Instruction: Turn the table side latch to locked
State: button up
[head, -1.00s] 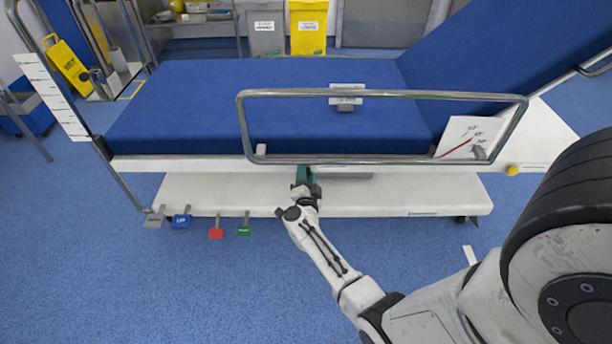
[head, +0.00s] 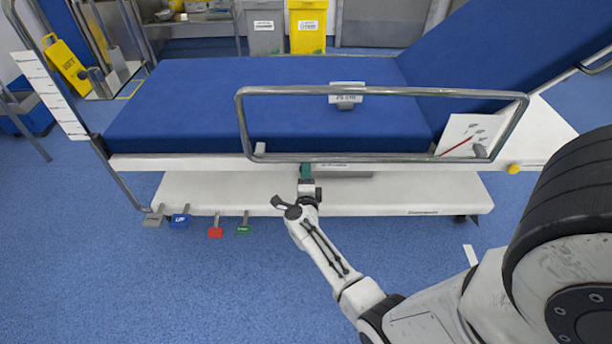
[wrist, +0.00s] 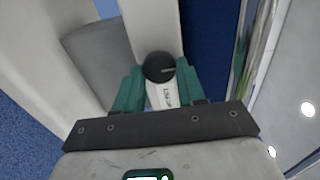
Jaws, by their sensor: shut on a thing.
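The side latch shows in the wrist view as a dark round knob (wrist: 159,67) with a thin pale mark on its face. My gripper (wrist: 160,84) has its two teal fingers on either side of the knob and is shut on it. A white label (wrist: 162,97) with small dark lettering lies between the fingers; I cannot read it surely. In the head view my gripper (head: 306,173) is at the white side edge of the operating table (head: 200,163), under the side rail. There the latch is hidden by my gripper.
A metal side rail (head: 380,94) stands above my gripper along the blue mattress (head: 230,95). Below is the white base shelf (head: 400,195). Coloured pedals, including a red one (head: 216,232) and a green one (head: 243,230), stick out at the left. The floor in front is mostly clear.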

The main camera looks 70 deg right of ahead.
dwell(0.4)
jog(key=o, duration=1.1)
jog(key=shift+c, duration=0.2)
jog(key=p+v, duration=0.3)
jog(key=v, duration=0.7)
jog(key=shift+s+a, duration=0.2)
jog(key=shift+a, duration=0.15)
jog(key=shift+f, duration=0.1)
